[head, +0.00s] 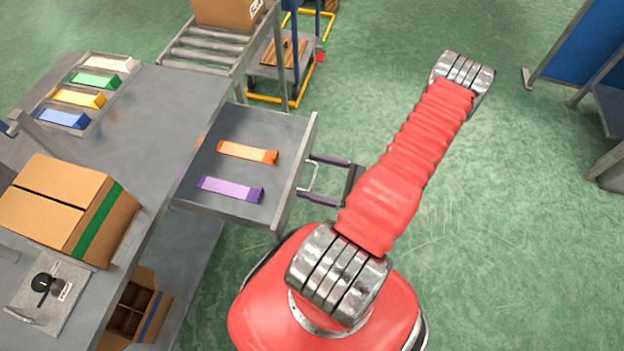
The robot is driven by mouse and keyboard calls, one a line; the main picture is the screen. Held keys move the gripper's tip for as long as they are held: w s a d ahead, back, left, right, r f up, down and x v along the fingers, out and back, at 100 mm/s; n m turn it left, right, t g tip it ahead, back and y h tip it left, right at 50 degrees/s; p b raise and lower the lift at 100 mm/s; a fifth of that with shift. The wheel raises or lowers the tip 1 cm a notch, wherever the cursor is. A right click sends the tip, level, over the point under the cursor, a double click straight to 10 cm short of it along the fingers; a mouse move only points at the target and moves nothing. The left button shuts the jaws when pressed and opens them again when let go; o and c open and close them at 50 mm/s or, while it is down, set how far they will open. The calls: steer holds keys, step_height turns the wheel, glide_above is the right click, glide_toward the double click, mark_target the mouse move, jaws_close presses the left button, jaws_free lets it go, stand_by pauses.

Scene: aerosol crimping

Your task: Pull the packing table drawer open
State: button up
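The packing table (165,105) is on the left, and its grey drawer (225,181) stands pulled out to the right. An orange block (247,153) and a purple block (231,190) lie in the drawer. A metal bar handle (314,177) is on the drawer's front panel. My gripper (305,175) is at the handle, its two dark fingers spread apart, one toward each end of the bar. Nothing shows clamped between them. Whether the fingers touch the handle or the panel cannot be told.
A cardboard box (60,205) with a green stripe and several coloured blocks in a tray (108,68) are on the table. An open carton (133,310) is below. A roller conveyor (210,50) and cart (280,62) stand behind. Green floor (500,230) at right is clear.

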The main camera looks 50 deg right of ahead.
steer(key=v, duration=1.3)
steer(key=shift+s+d, duration=0.2)
steer(key=shift+s, duration=0.2)
stand_by(0.5)
